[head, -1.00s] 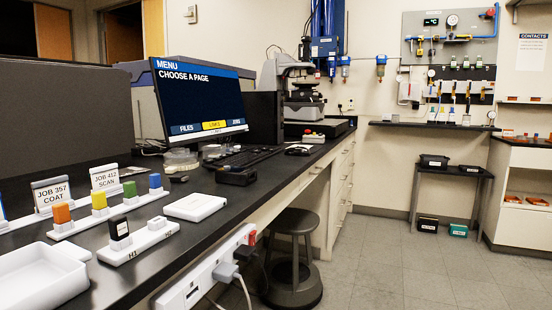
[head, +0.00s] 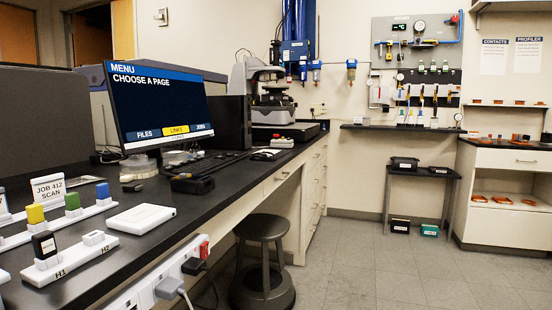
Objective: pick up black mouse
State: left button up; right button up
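The long black bench (head: 225,203) runs from the lower left to the back. A small dark item (head: 266,155) with a pale edge lies past the right end of the black keyboard (head: 205,164); it may be the black mouse, but it is too small to be sure. Another small dark rounded item (head: 133,187) lies left of the keyboard, nearer to me; I cannot tell what it is. A black box-like item (head: 192,184) sits by the bench's front edge. Neither of my grippers is in view.
A monitor (head: 165,100) stands behind the keyboard. A white flat box (head: 141,218) and a white holder (head: 70,258) with a black block are at the near left. A dark stool (head: 263,240) stands against the bench front. The floor (head: 360,265) to the right is open.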

aim_at(264, 156)
jog(key=u, duration=0.3)
jog(key=i+l+u, duration=0.1)
jog(key=u, duration=0.3)
jog(key=i+l+u, duration=0.1)
jog(key=l+u, duration=0.15)
jog(key=u, duration=0.15)
jog(key=i+l+u, duration=0.1)
jog(key=u, duration=0.25)
jog(key=l+u, duration=0.4)
